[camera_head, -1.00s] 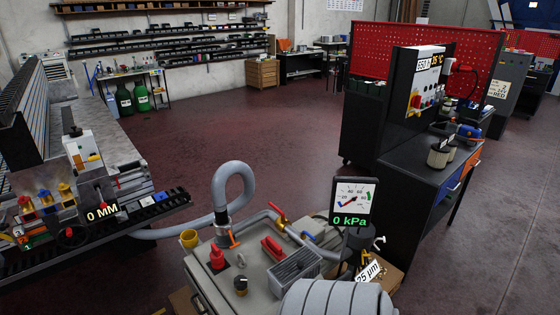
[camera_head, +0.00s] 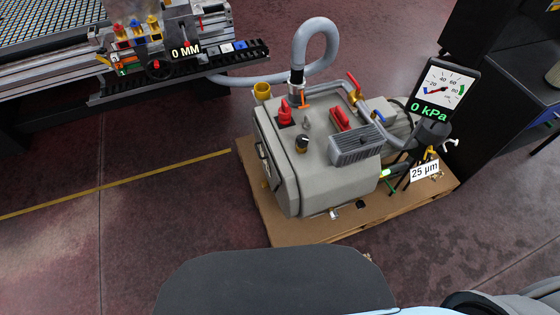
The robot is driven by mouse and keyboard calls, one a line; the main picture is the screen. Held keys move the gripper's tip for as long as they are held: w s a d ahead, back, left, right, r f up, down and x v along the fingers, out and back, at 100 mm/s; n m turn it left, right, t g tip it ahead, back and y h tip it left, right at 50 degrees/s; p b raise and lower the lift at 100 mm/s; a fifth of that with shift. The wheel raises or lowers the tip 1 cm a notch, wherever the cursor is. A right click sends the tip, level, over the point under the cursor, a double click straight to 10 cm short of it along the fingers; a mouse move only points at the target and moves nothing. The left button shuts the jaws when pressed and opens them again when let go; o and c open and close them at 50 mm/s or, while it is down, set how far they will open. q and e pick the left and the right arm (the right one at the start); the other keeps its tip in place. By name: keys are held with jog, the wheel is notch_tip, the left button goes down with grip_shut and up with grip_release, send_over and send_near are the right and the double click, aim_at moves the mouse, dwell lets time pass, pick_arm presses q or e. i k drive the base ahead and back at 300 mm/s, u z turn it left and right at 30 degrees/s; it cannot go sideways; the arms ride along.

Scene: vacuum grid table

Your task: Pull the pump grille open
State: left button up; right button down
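The grey pump (camera_head: 325,175) stands on a brown board on the floor, in the middle of the head view. A panel (camera_head: 287,193) with a dark upright handle (camera_head: 264,163) covers its left end and looks shut. A grey finned part (camera_head: 357,147) sits on its front right edge. I cannot tell for sure which of these is the grille. Neither of my grippers is in view; only parts of my own body show along the bottom edge.
A grey hose (camera_head: 318,68) loops from the pump to the grid table (camera_head: 180,84) at upper left. A gauge (camera_head: 441,88) reading 0 kPa stands right of the pump. A dark bench (camera_head: 500,110) is at far right. The floor left of the pump is clear.

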aim_at(274, 177)
jog(key=u, duration=1.7)
jog(key=i, duration=1.7)
jog(key=z, duration=3.45)
jog(key=i, duration=0.5)
